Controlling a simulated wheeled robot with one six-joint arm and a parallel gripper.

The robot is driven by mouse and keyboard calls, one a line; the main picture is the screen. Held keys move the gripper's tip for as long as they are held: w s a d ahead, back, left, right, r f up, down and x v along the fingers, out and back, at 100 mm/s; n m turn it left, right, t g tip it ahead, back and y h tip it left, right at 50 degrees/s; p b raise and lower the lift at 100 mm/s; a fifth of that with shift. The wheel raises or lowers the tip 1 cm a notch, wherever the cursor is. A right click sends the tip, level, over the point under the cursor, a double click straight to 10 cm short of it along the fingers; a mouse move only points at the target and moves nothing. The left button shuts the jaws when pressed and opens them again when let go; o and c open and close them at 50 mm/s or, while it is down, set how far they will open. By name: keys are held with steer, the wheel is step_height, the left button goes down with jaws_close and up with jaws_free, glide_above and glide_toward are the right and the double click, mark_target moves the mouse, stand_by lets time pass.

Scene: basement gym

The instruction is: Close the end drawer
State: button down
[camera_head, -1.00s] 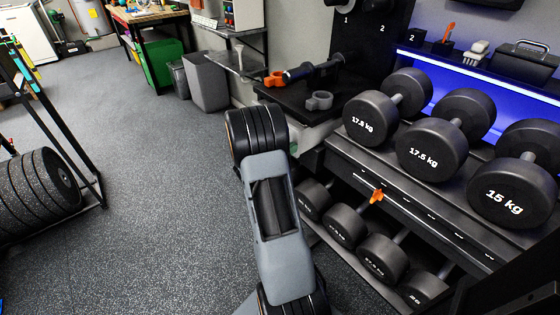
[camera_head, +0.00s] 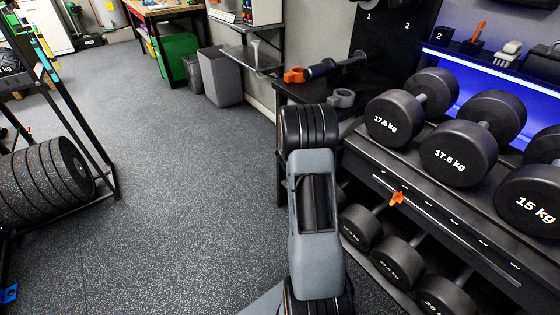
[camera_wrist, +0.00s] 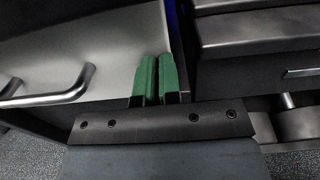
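In the wrist view, a pale grey panel (camera_wrist: 110,60) with a metal bar handle (camera_wrist: 50,96) on its left fills the upper left; it looks like the end drawer. How far the drawer stands open cannot be told. My gripper (camera_wrist: 157,78) has two green fingers side by side with only a thin gap and nothing visible between them. The fingertips are over the panel's right part, right of the handle; contact is unclear. In the head view my arm hides the gripper and most of the rack's end.
The dumbbell rack (camera_head: 440,225) stands right of my arm, with heavy dumbbells (camera_head: 459,153) on top. A black shelf top (camera_head: 300,92) with an orange clamp (camera_head: 294,75) lies behind my arm. A weight-plate stand (camera_head: 117,197) is at left. Floor (camera_head: 180,190) between is clear.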

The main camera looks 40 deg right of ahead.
steer(key=shift+d+r, duration=0.25)
steer(key=a+p, duration=0.1)
steer(key=a, duration=1.3)
steer(key=shift+a+f, duration=0.25)
